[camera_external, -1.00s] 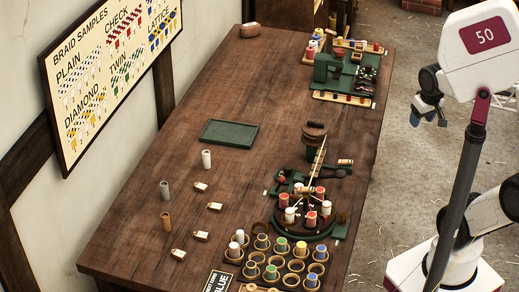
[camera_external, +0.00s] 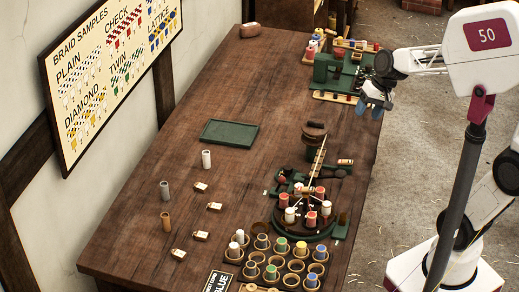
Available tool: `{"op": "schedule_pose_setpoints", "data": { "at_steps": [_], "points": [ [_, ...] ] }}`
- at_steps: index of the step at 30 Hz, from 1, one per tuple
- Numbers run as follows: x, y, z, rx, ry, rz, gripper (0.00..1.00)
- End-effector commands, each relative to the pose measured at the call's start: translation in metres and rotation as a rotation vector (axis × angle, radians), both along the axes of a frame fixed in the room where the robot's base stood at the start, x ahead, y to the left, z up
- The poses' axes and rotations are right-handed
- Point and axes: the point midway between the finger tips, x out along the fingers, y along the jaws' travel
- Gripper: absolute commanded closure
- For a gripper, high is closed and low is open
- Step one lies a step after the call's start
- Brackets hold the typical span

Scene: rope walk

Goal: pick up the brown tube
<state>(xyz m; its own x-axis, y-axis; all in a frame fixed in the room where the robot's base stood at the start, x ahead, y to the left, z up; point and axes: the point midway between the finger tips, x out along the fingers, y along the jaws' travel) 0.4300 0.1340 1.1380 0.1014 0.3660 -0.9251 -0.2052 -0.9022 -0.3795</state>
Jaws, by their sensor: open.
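The brown tube (camera_external: 166,222) stands upright on the wooden table (camera_external: 190,125) near its left edge. A grey tube (camera_external: 165,190) stands just behind it, and a white tube (camera_external: 206,159) stands farther back to the right. A small tag block lies near the brown tube's front right. My gripper (camera_external: 371,106) is open and empty. It is in the air by the table's right edge, in front of the green machine in the picture, far from the brown tube.
Several small tag blocks (camera_external: 200,187) lie beside the tubes. A green tray (camera_external: 230,133) lies mid-table. The braiding machine with bobbins (camera_external: 305,212) and a rack of cups (camera_external: 267,256) stand at the right front. A green machine (camera_external: 347,68) is at the back right.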

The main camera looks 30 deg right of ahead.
Motion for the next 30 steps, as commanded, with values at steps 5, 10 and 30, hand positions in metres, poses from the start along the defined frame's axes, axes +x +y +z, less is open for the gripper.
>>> {"op": "schedule_pose_setpoints", "data": {
  "at_steps": [5, 10, 30],
  "points": [
    [0.032, 0.05, -0.006, 0.109, 0.074, -0.054, 0.42],
    [0.06, 0.099, -0.013, 0.206, 0.151, -0.112, 0.42],
    [0.14, 0.306, -0.074, 0.505, 0.509, -0.381, 0.42]
  ]
}}
